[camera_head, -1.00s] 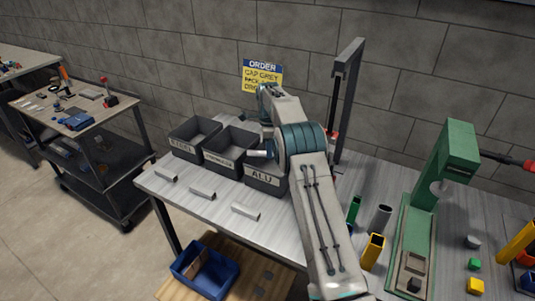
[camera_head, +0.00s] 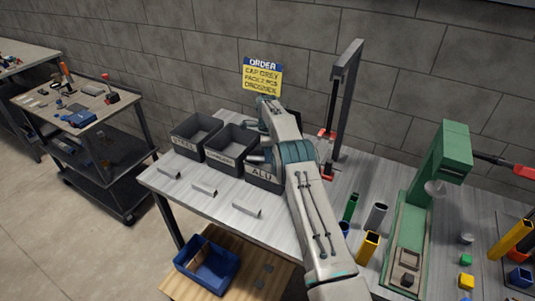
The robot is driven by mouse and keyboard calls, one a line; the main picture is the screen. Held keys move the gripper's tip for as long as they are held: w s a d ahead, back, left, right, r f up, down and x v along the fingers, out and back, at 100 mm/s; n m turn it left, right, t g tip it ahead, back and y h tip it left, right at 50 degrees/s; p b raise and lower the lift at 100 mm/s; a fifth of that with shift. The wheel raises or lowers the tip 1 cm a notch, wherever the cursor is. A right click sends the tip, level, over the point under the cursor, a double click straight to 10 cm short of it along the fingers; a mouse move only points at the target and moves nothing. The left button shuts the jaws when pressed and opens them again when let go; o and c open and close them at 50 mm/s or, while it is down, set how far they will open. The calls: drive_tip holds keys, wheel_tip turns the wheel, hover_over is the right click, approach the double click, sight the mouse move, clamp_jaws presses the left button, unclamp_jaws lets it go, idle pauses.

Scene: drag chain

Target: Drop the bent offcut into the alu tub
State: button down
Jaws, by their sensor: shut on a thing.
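The alu tub (camera_head: 263,175) is a dark grey bin with an ALU label, the rightmost of three bins at the back of the bench. My arm stands in front of it and covers its right side and much of its opening. My gripper is hidden behind the arm, so its fingers do not show. I cannot make out the bent offcut. A pale cylindrical piece shows beside the arm joint over the tub, but I cannot tell what it is.
Bins labelled STEEL (camera_head: 195,137) and a second unclear label (camera_head: 230,143) stand left of the alu tub. Several pale metal pieces (camera_head: 246,210) lie along the bench front. A dark upright frame (camera_head: 345,95) and a green press (camera_head: 440,165) stand to the right.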

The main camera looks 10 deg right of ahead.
drive_tip(key=shift+f+b, duration=0.5)
drive_tip(key=shift+f, duration=0.05)
drive_tip(key=shift+f, duration=0.1)
drive_tip(key=c, duration=1.3)
unclamp_jaws()
